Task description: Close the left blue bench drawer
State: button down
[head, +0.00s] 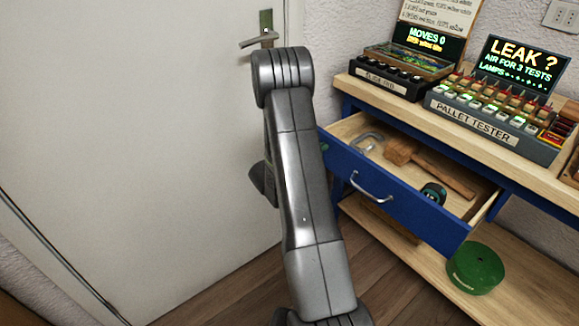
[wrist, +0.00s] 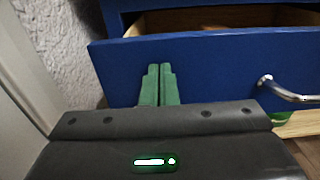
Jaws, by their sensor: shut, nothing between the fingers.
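The blue bench drawer (head: 400,197) is pulled out from under the bench top in the head view. It has a curved metal handle (head: 371,188) on its front. A clamp, a wooden mallet (head: 402,150) and a dark green round tool (head: 433,192) lie inside it. In the wrist view the drawer front (wrist: 215,62) spans the picture, with its handle (wrist: 285,92) at the right. My gripper (wrist: 159,72) has its green fingers together and empty, in front of the left part of the drawer front. I cannot tell whether the fingertips touch it. My arm mostly hides the gripper in the head view.
The wooden bench top (head: 408,112) carries a pallet tester (head: 490,125) and a smaller dark box. A lower shelf (head: 520,290) holds a green round object (head: 475,268). A white door (head: 130,120) with a metal handle stands at the left. Wooden floor shows between.

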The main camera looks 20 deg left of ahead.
jog(key=b, duration=0.4)
send_over(360, 144)
jog(key=shift+s+a, duration=0.1)
jog(key=shift+a, duration=0.05)
jog(key=shift+w+r, duration=0.2)
jog(key=shift+r, duration=0.1)
